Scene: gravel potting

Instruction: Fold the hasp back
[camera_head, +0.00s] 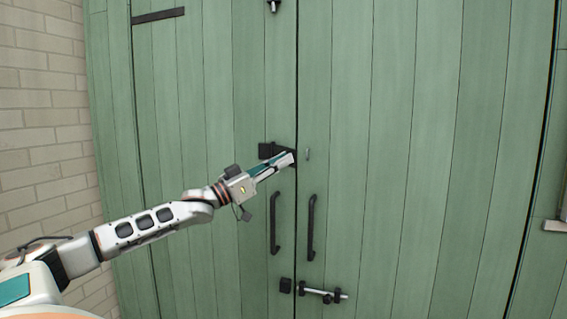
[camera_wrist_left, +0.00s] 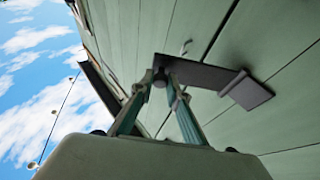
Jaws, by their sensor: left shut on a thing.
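The hasp (camera_head: 266,150) is a dark metal plate and strap on the left leaf of the green double door, near the middle seam. My left gripper (camera_head: 291,157) is at the seam, shut on the strap's free end. In the left wrist view the hasp (camera_wrist_left: 210,76) runs from my left fingertips (camera_wrist_left: 162,76) to its wider mounting plate on the boards. A small staple (camera_head: 307,154) stands on the right leaf, just right of the strap end; it also shows in the left wrist view (camera_wrist_left: 186,47). The strap end is apart from the staple. My right gripper is not in view.
Two dark pull handles (camera_head: 274,223) (camera_head: 311,227) hang below the hasp. A pale brick wall (camera_head: 45,110) is at the left. The door face around the hasp is otherwise clear.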

